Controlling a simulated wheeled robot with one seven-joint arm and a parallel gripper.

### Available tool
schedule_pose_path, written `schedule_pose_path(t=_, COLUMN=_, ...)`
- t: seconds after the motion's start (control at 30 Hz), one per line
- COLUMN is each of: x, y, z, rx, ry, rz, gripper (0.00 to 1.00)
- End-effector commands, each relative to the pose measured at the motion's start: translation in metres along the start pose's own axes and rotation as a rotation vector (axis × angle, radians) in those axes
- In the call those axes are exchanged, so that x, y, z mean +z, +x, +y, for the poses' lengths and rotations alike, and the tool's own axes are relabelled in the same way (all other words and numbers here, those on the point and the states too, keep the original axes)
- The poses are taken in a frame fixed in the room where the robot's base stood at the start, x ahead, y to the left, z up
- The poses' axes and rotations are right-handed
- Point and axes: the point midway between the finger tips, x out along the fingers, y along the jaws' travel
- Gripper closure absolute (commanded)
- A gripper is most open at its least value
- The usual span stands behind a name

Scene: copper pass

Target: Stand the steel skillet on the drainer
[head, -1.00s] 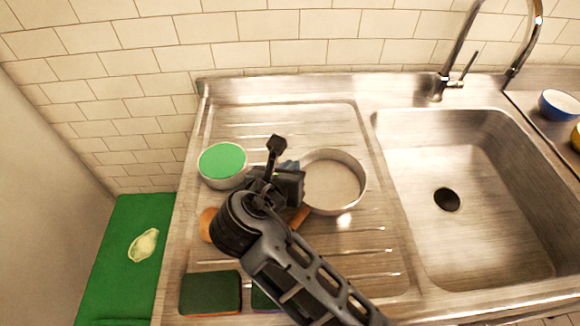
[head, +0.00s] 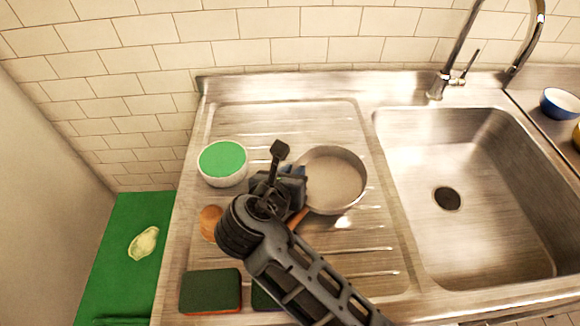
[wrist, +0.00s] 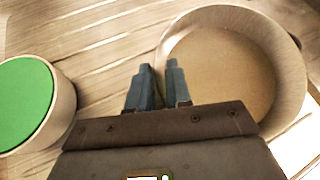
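The steel skillet (head: 336,184) lies on the ribbed metal drainer (head: 290,118), its open side up. Its brown handle (head: 298,219) points down-left and is partly hidden by my arm. My gripper (wrist: 158,83) is low beside the skillet's left rim; it also shows in the head view (head: 290,172). Its two fingers stand a little apart with a narrow gap and nothing clearly held between them. In the wrist view the right finger overlaps the wall of the skillet (wrist: 235,70); I cannot tell whether it touches.
A white bowl with a green top (head: 222,163) stands close left of my gripper. A rounded orange-brown thing (head: 210,222) and a dark-topped sponge (head: 211,290) lie nearer. The sink (head: 470,170) is right. The drainer's back is clear; a tiled wall (head: 280,50) rises behind.

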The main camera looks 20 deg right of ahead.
Motion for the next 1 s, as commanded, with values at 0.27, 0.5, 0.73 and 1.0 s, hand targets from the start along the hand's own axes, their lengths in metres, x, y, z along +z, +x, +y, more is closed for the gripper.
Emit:
schedule_pose_path(t=0.27, x=0.002, y=-0.002, z=0.002, rx=0.007, ry=0.001, rz=-0.005, gripper=0.64)
schedule_pose_path(t=0.5, x=0.003, y=-0.007, z=0.003, rx=0.009, ry=0.001, rz=-0.007, gripper=0.64)
schedule_pose_path(t=0.73, x=0.002, y=-0.042, z=0.003, rx=0.011, ry=0.0, rz=-0.007, gripper=0.64)
schedule_pose_path(t=1.0, x=0.001, y=-0.075, z=0.002, rx=0.008, ry=0.001, rz=-0.005, gripper=0.64)
